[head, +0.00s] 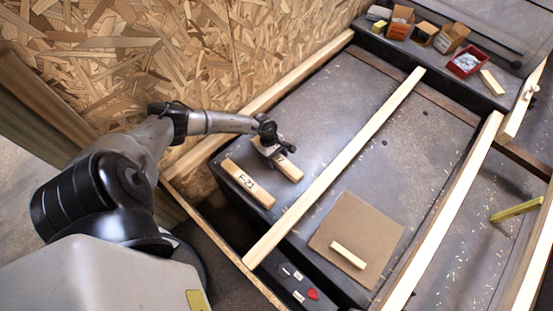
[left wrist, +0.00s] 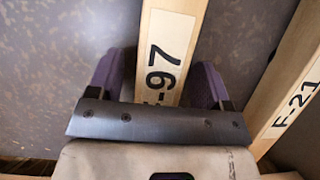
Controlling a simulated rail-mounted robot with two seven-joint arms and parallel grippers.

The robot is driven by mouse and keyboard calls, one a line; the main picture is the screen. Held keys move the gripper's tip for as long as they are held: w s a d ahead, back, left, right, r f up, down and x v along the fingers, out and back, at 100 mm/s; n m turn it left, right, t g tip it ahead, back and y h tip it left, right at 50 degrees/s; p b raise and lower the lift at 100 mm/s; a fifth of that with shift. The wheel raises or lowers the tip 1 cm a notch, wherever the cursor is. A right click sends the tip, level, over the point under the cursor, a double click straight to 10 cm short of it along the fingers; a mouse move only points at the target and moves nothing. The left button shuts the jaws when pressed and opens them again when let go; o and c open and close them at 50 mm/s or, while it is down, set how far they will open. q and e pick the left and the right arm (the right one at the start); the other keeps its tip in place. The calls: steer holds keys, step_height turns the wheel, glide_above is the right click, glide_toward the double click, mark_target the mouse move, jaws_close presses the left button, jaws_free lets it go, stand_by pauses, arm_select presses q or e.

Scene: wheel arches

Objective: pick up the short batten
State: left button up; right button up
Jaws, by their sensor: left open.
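A short pale wooden batten (head: 288,168) with a label lies on the dark grey bench under my left gripper (head: 272,150). In the left wrist view this batten (left wrist: 170,50) reads "-97", its first character partly covered by the gripper body. My left gripper (left wrist: 157,88) is open, with one purple finger on each side of it; I cannot tell whether they touch it. A second short batten (head: 247,184), labelled F-21, lies to its left and also shows in the left wrist view (left wrist: 292,98). My right gripper is not in view.
A long pale beam (head: 345,160) crosses the bench to the right. A brown board (head: 368,225) bears a small wood strip (head: 348,255). Several boxes and a red tray (head: 466,63) stand at the back. A chipboard wall (head: 210,50) rises behind my left arm.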

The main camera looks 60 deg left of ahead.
arm_select(q)
steer(key=c, duration=1.1)
